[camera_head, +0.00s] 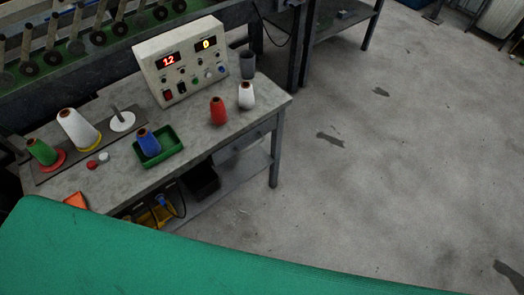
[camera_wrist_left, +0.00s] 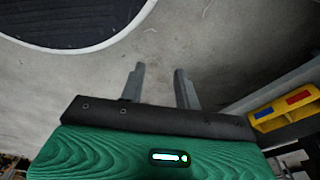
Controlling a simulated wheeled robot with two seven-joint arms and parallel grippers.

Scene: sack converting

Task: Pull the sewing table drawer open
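The sewing table (camera_head: 215,140) stands at the left of the head view, a grey worktop on dark legs. A drawer front (camera_head: 250,137) shows under its near edge toward the right end. It looks flush with the table, but it is dark and small there, and I cannot make out its handle. My left gripper (camera_wrist_left: 159,76) shows only in the left wrist view. Its two grey fingers are apart with nothing between them, over bare floor. No drawer can be made out in that view. My right gripper is in neither view.
The worktop holds a control box (camera_head: 183,62), several thread cones, a green tray (camera_head: 170,155) and a grey cup (camera_head: 247,64). A black bin (camera_head: 202,181) sits below. A yellow item (camera_wrist_left: 287,109) lies right of my left gripper. Floor (camera_head: 380,170) right of the table is clear.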

